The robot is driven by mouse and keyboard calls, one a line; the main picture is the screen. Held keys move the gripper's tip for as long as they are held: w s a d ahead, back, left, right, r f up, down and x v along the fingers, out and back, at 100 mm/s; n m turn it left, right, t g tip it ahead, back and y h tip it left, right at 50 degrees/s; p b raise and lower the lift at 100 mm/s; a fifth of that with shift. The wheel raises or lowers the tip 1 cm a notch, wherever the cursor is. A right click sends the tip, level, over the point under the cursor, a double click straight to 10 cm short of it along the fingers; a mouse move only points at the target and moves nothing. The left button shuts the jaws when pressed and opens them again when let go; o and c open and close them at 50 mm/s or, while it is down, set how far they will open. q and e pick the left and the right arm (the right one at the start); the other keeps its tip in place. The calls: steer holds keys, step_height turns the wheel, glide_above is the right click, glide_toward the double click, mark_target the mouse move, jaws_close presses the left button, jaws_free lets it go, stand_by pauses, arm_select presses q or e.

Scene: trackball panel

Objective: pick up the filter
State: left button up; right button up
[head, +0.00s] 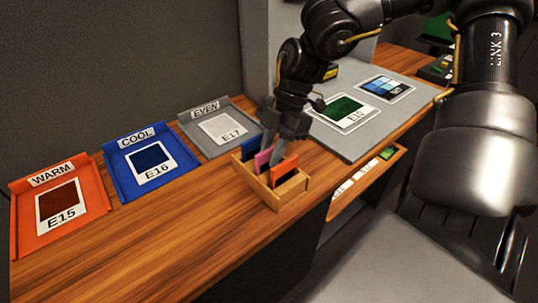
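A small wooden box (285,191) on the desk holds upright coloured filters: a blue filter (250,146), a pink filter (262,161) and an orange filter (285,170). My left gripper is not in view.
An orange WARM tray (86,188), a blue COOL tray (183,152) and a grey EVEN tray (192,132) stand left of the box. A grey panel (345,144) with a green card (344,108) lies to the right. An open drawer (378,172) juts out below. The front desktop is clear.

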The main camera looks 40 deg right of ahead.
jaws_close()
steer(key=shift+r, duration=0.1)
steer(key=shift+w+r, duration=0.1)
steer(key=shift+r, duration=0.45)
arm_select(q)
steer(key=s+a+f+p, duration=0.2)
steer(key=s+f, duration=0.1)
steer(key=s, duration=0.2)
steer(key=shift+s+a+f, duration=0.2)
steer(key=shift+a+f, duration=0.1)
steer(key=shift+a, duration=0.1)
arm_select(e)
step_height(320, 180, up, 27)
